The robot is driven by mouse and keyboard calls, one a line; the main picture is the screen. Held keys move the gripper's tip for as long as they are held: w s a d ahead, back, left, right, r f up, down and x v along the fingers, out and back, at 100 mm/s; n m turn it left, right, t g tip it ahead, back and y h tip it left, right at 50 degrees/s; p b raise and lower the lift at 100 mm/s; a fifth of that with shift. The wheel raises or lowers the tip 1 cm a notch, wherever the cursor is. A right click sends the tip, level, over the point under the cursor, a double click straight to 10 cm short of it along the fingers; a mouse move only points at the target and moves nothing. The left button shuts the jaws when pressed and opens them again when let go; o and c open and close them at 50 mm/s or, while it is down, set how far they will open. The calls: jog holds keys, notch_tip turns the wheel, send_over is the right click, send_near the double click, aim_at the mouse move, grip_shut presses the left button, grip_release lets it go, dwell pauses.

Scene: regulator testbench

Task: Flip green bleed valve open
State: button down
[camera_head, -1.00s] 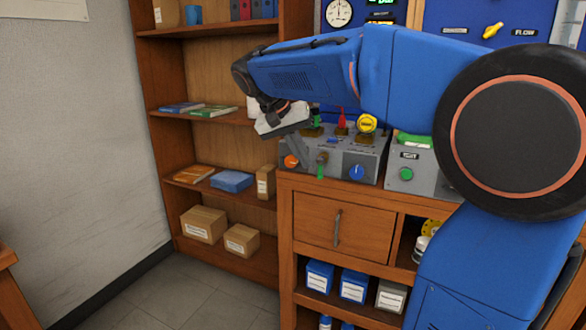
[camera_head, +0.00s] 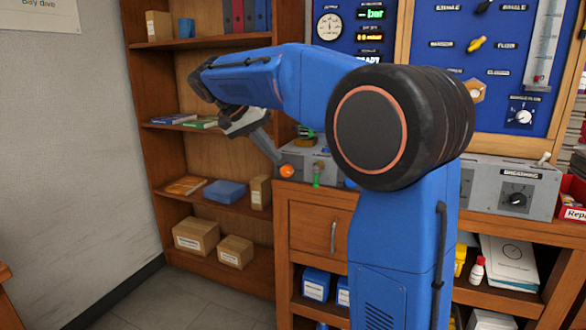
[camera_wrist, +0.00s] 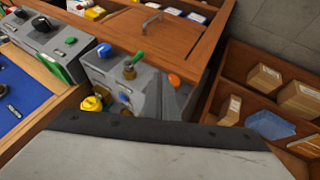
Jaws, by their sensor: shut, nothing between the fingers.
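The grey regulator box (camera_head: 297,160) stands on the wooden cabinet. On its front face is a green-handled valve (camera_head: 317,177) with a brass stem; the handle hangs down. It also shows in the wrist view (camera_wrist: 137,58), unobstructed. An orange knob (camera_head: 286,171) is left of it in the head view and also shows in the wrist view (camera_wrist: 174,80). My gripper (camera_head: 279,161) is shut and empty, its tips beside the box's left end near the orange knob, apart from the green handle. My arm hides the right part of the box in the head view.
A wooden shelf (camera_head: 150,140) with books and cartons stands at the left. A second grey panel (camera_head: 512,190) is at the right. The cabinet drawer (camera_head: 318,228) is below the box. Floor is clear at left.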

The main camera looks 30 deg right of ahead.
aim_at(316, 178)
jog(key=x, duration=0.9)
jog(key=shift+s+d+f, duration=0.15)
jog(key=shift+d, duration=0.05)
jog(key=shift+s+d+f, duration=0.1)
jog(key=shift+s+d, duration=1.15)
jog(key=shift+d, duration=0.3)
